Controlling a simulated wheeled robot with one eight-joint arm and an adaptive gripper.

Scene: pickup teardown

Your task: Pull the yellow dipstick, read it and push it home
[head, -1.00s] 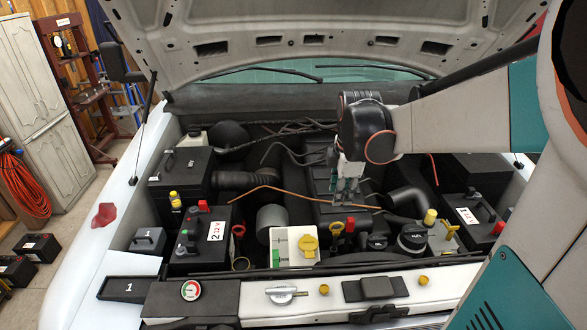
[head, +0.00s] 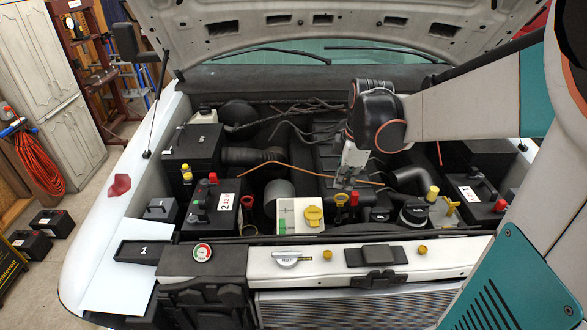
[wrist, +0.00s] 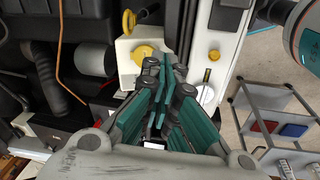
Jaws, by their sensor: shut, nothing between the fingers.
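A yellow ring handle (wrist: 128,22), which looks like the dipstick, shows at the top of the wrist view, beside the white box with the yellow cap. My gripper (head: 346,184) points down over the engine, a little above and behind these handles in the picture. In the wrist view its teal fingers (wrist: 163,65) are together and hold nothing. The dipstick's lower length is hidden.
The white box (head: 287,218) has a yellow cap (head: 314,216). A black battery marked 2 (head: 205,222) stands left, another (head: 470,200) right. The pale front panel (head: 310,261) runs before the engine. An orange hose (head: 270,165) crosses behind. The raised hood (head: 330,20) overhangs.

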